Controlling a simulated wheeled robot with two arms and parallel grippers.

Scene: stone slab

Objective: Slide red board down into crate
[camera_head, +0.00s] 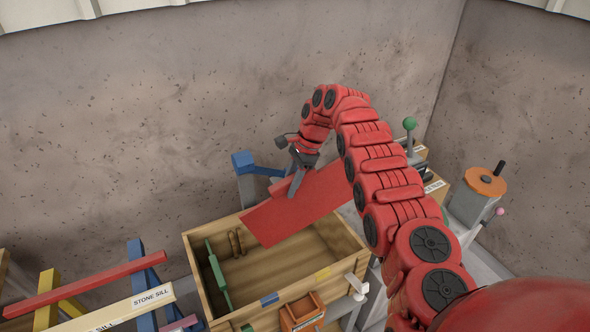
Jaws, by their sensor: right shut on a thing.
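A flat red board (284,217) is tilted over the wooden crate (329,272), its lower left corner above the crate's opening near the back wall. My right gripper (297,183) is shut on the red board near its upper left edge. My right red arm arches in from the right and hides part of the board's right end. The crate is open on top and holds a green bar-like piece (218,275) and small brown pieces (237,243) at its left and back sides. My left gripper is not in view.
A blue post (243,163) stands behind the crate. At left are coloured rails and a board marked "STONE SILL" (117,311). An orange bin (302,314) is at the crate's front. An orange-topped grey cylinder (485,182) and a green-knobbed lever (409,124) stand at right.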

